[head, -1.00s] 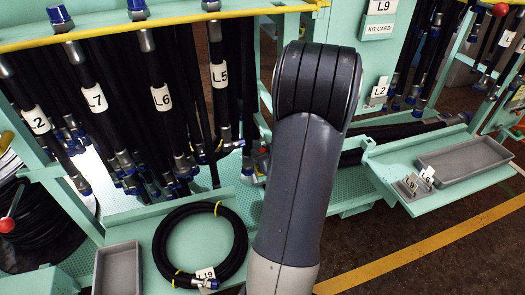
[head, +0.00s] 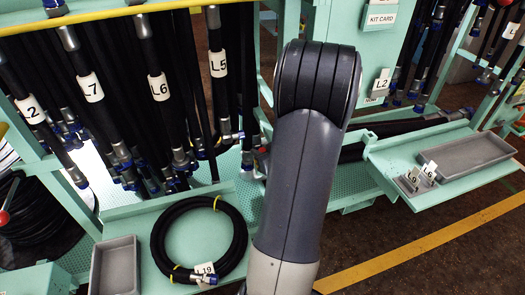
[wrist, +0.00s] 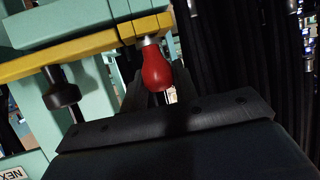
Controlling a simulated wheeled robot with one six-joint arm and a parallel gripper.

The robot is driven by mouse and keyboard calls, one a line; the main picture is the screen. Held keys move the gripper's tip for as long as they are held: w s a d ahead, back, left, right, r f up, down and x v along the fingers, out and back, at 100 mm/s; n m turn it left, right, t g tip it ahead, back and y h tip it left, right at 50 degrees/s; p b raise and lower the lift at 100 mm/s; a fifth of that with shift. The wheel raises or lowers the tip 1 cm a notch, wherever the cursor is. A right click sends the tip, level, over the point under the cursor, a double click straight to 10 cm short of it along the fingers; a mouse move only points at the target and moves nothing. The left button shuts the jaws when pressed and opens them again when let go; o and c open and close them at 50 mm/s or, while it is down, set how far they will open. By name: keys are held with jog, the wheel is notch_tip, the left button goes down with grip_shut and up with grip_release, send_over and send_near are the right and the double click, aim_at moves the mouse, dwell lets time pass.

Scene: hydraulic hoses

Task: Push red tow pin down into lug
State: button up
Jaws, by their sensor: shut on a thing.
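The red tow pin's rounded red handle (wrist: 158,70) shows in the middle of the wrist view, with a short metal shank (wrist: 149,41) at its upper end. The shank meets a yellow lug-like block (wrist: 145,25) on the yellow beam; how deep it sits I cannot tell. My gripper (wrist: 160,95) is shut on the pin, with dark fingers on either side of the red handle. Its dark palm bar hides what lies below. In the head view my own arm hides the gripper, the pin and the lug.
A black knob (wrist: 61,92) hangs under the yellow beam (wrist: 70,58), left of the pin. Black hoses (wrist: 235,60) hang close on the right. In the head view a coiled hose (head: 240,240) and grey trays (head: 113,268) lie on green shelves beside my arm.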

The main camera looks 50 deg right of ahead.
jog(key=o, duration=1.1)
jog(key=shift+p+v, duration=1.3)
jog(key=shift+v, duration=4.1)
